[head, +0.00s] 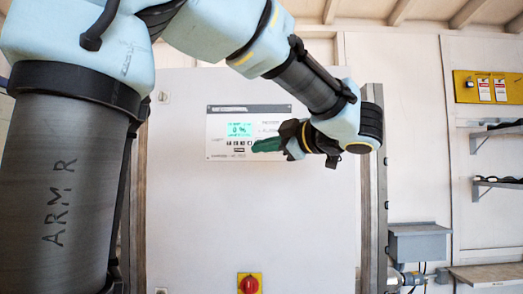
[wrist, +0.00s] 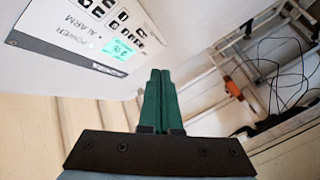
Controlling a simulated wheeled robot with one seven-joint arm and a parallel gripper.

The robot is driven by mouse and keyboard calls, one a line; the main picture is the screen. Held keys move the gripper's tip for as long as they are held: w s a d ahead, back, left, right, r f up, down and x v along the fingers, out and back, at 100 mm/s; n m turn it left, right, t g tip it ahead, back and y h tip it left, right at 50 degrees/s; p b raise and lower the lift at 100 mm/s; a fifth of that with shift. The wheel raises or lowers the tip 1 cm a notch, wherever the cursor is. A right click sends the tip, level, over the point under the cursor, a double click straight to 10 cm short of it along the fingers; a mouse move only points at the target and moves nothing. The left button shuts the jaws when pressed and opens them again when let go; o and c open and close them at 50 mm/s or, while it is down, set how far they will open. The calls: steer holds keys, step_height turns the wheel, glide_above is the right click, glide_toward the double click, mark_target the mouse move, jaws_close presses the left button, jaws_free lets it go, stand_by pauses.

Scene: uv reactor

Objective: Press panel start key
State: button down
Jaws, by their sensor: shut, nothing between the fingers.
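The control panel (head: 218,120) is a pale plate with a dark top strip on the front of a large white cabinet. It has a lit green screen (head: 239,130) reading "0 %" and a row of small dark keys (head: 238,143) below. I cannot tell which key is start. In the wrist view the panel (wrist: 62,42) shows tilted at the upper left, with its screen (wrist: 118,49) and keys (wrist: 100,8). My gripper (head: 256,146) has green fingers, shut and empty, overlapping the panel's right side in the head view. In the wrist view the fingertips (wrist: 160,72) appear beside the panel; contact cannot be told.
A red rotary switch on a yellow plate (head: 249,285) sits low on the cabinet (head: 250,215). At right are wall shelves (head: 498,130), a yellow board (head: 490,87) and a grey box (head: 418,243). Loose cables (wrist: 285,85) and a metal frame show in the wrist view.

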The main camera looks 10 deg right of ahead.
steer(key=w+d+p, duration=0.1)
steer(key=w+p, duration=0.1)
steer(key=w, duration=0.6)
steer(key=shift+w+d, duration=0.25)
steer(key=shift+w, duration=0.15)
steer(key=shift+p, duration=0.3)
stand_by(1.6)
steer(key=shift+w, duration=0.4)
steer(key=shift+w+d, duration=0.1)
steer(key=shift+w, duration=0.15)
stand_by(0.4)
steer(key=shift+s, duration=0.7)
